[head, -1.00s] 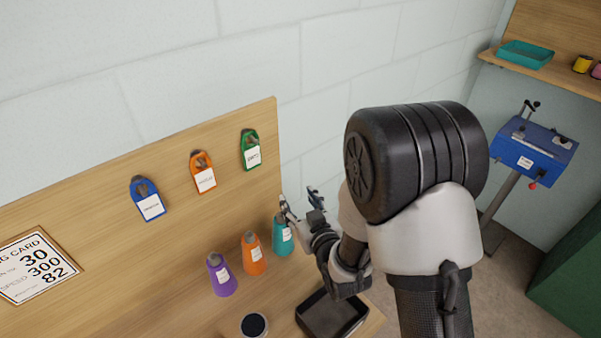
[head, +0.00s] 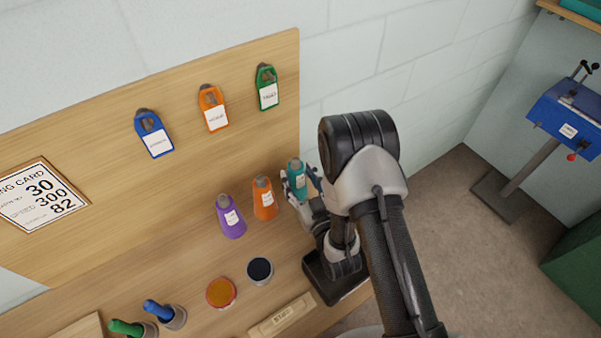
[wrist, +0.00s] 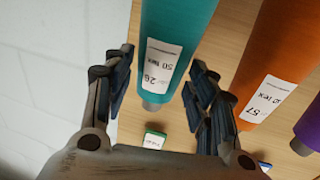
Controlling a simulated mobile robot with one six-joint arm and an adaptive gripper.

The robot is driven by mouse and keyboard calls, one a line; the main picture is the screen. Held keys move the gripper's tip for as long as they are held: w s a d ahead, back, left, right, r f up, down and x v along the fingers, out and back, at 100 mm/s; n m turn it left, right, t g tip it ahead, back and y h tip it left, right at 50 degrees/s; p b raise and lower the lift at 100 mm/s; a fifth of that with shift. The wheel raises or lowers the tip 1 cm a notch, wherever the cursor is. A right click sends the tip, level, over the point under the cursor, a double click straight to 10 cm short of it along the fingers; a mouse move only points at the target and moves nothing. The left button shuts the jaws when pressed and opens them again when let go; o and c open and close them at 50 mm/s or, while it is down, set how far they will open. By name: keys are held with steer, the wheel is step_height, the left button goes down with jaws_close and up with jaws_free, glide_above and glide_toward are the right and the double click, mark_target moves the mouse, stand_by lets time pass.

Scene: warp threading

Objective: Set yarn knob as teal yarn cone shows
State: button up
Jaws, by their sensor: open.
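The teal yarn cone (head: 297,175) stands at the right end of a row of cones on the wooden bench. In the wrist view the teal cone (wrist: 172,45) is large and carries a white label reading 26 and 50 tex, seen upside down. My gripper (head: 299,182) is open, with one finger on each side of the teal cone. In the wrist view my gripper (wrist: 160,82) shows a gap between each finger and the cone. I cannot pick out a yarn knob for certain.
An orange cone (head: 264,200) and a purple cone (head: 231,218) stand close by. A setting card (head: 42,195) shows 30, 300 and 82. Blue (head: 154,134), orange (head: 213,108) and green (head: 266,87) tags hang on the board. A blue machine (head: 568,118) stands at right.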

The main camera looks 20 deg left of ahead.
steer(key=b+x, duration=0.1)
steer(key=x, duration=0.5)
steer(key=shift+w+a+r, duration=0.2)
steer(key=shift+w+r, duration=0.1)
steer(key=shift+r, duration=0.1)
steer(key=shift+c, duration=0.4)
jaws_close()
steer(key=shift+c, duration=0.9)
jaws_free()
steer(key=shift+f, duration=0.1)
steer(key=shift+o, duration=1.1)
steer(key=shift+o, duration=0.5)
